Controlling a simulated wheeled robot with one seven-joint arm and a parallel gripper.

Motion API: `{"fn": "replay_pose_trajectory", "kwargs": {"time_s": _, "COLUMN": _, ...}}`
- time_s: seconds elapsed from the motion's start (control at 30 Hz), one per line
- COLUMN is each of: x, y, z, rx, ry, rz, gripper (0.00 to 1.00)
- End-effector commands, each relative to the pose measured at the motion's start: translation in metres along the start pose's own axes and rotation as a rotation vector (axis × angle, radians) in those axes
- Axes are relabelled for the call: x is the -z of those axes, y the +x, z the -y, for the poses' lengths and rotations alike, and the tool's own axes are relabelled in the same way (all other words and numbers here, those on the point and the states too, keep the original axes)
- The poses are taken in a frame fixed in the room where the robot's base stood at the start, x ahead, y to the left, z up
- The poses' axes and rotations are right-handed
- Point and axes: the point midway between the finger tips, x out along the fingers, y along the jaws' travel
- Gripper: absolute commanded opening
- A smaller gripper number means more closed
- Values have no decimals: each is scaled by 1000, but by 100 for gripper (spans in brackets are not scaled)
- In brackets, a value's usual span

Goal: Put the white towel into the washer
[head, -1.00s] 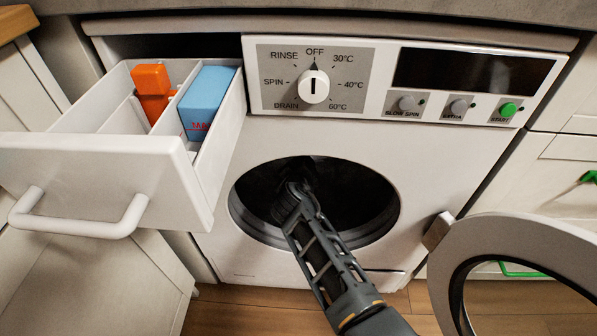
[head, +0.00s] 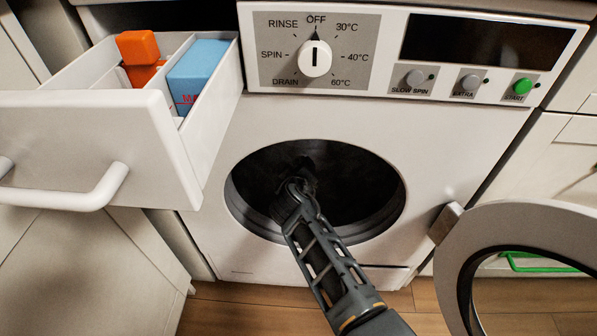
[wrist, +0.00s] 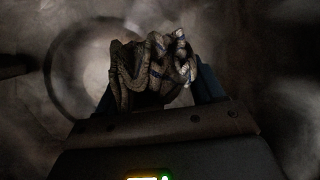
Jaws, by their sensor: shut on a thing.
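The washer (head: 300,125) has a round opening, and its door (head: 455,250) is swung open to the right. My arm reaches through the opening, and my gripper (head: 303,170) is inside the dark drum (head: 355,185). In the wrist view my gripper (wrist: 157,88) is shut on the towel (wrist: 150,62), a crumpled, folded cloth with a few blue marks. It looks greyish in the dim light. The drum's inner wall (wrist: 250,50) surrounds it. The towel cannot be made out in the head view. Whether it touches the drum wall I cannot tell.
The detergent drawer (head: 90,135) is pulled out at upper left, holding an orange object (head: 138,48) and a blue box (head: 195,72). The dial (head: 315,58) points to OFF. A green start button (head: 522,86) is at right.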

Motion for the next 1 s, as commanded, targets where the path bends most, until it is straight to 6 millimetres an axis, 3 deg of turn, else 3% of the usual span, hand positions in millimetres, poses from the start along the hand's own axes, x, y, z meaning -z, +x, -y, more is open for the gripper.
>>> {"fn": "replay_pose_trajectory", "kwargs": {"time_s": 0.97, "x": -20, "y": 16, "z": 20, "rx": 0, "ry": 0, "rz": -1, "gripper": 35}}
{"fn": "replay_pose_trajectory", "kwargs": {"time_s": 1.0, "x": -20, "y": 16, "z": 20, "rx": 0, "ry": 0, "rz": -1, "gripper": 69}}
